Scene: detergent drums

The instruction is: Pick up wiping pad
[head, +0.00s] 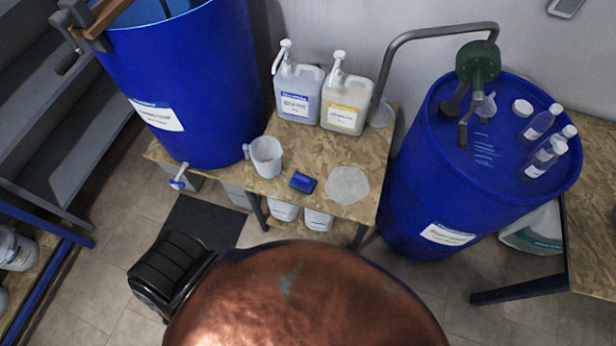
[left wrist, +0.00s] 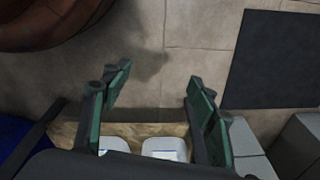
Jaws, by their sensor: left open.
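The wiping pad is most likely the small blue block with a dark edge (head: 303,182), lying on the wooden bench (head: 225,165) near its front edge. The pad is not visible in that view. Neither gripper shows in the head view.
Two white pump bottles (head: 298,95) (head: 345,103) stand at the bench's back. Large blue drums flank it, left (head: 190,80) and right (head: 420,190). White containers (head: 318,219) sit under the bench, also in the wrist view (left wrist: 165,149). A dark mat (head: 205,222) lies on the floor.

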